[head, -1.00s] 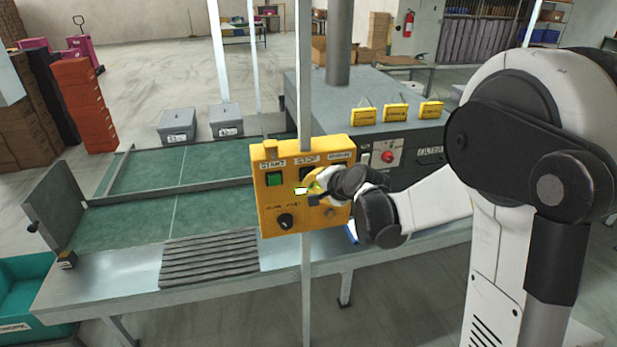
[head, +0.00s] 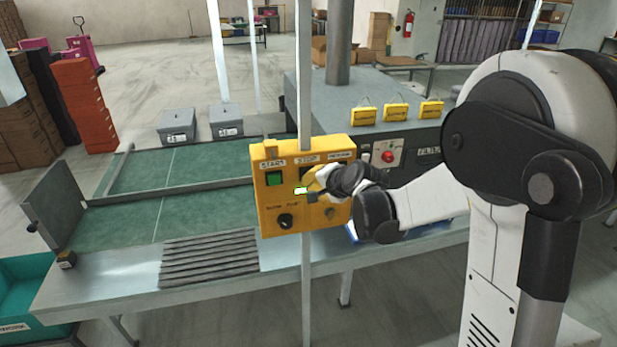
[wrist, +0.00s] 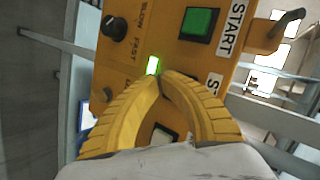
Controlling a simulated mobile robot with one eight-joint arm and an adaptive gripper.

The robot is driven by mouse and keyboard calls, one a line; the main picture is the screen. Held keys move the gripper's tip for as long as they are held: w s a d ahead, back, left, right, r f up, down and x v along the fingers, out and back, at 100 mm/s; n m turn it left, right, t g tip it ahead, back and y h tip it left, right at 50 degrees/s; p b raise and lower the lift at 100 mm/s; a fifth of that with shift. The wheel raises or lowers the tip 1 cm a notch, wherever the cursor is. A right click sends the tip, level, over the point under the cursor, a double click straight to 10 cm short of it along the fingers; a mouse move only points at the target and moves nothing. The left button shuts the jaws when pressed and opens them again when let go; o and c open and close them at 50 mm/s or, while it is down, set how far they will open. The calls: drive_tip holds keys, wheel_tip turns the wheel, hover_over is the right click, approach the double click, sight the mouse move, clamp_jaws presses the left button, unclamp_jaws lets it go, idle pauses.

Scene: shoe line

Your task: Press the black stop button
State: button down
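The yellow control panel (head: 270,212) faces me on a post, with a STOP label (head: 304,160) at its top middle. Only a dark bit of the stop button (head: 306,172) shows below that label in the head view; the gripper covers the rest. In the wrist view the STOP label (wrist: 213,84) is partly covered and the right finger hides the button. My gripper (wrist: 159,75) is shut and empty, its yellow fingertips together, close in front of the panel beside the lit green indicator (wrist: 152,65). I cannot tell whether they touch the panel.
The green START button (head: 274,179) is left of STOP. A pale button (wrist: 163,134) shows between the fingers. A dark speed knob (head: 285,221) sits lower on the panel. The conveyor (head: 130,225) runs behind; a red button (head: 388,156) is on the grey machine.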

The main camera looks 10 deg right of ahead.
drive_tip(key=shift+w, duration=0.6)
idle(0.7)
drive_tip(key=shift+s, duration=1)
drive_tip(key=s, duration=0.5)
drive_tip(key=shift+b, duration=0.3)
idle(0.4)
